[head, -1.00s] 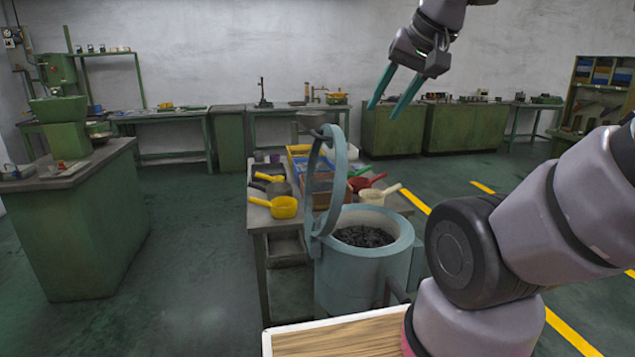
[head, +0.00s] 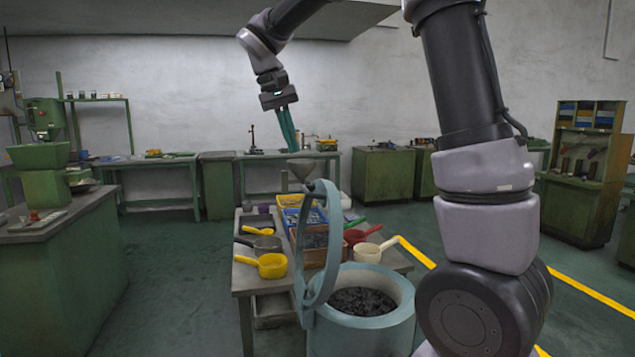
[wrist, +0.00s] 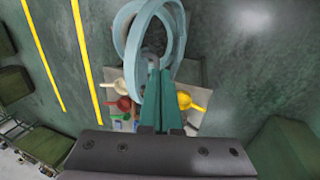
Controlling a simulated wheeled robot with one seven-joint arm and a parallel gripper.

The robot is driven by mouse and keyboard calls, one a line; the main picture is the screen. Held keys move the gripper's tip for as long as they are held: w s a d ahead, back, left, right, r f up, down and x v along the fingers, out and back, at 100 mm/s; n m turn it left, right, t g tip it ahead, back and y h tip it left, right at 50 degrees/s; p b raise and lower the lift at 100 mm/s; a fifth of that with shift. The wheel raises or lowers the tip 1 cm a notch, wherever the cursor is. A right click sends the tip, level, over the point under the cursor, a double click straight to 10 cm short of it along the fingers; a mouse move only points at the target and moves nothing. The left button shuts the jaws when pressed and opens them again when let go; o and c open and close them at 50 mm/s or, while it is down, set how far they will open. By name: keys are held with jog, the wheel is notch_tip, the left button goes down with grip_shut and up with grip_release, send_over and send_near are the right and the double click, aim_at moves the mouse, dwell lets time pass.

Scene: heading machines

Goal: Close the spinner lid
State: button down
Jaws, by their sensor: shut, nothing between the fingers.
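The spinner (head: 345,335) is a pale blue-green drum with an open top, full of dark small pieces. Its lid (head: 330,235) is a ring-shaped frame standing upright at the drum's left edge, so the lid is open. My gripper (head: 292,150) is shut and empty, fingers pointing down. In the head view it appears above and left of the lid's top, apart from it. In the wrist view the shut green fingers (wrist: 161,75) overlap the lower part of the blue rings (wrist: 128,30); I cannot tell the depth gap.
A work table (head: 245,283) beside the spinner holds a yellow scoop (head: 272,266), a red scoop (head: 355,236), a white scoop (head: 368,252) and bins. Green benches line the wall. Open floor lies on the left.

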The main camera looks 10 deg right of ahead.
send_over(325, 201)
jog(key=a, duration=0.3)
notch_tip(325, 201, down, 10)
jog(key=shift+w+d+f, duration=0.15)
jog(key=shift+d+f, duration=0.1)
jog(key=shift+d, duration=0.45)
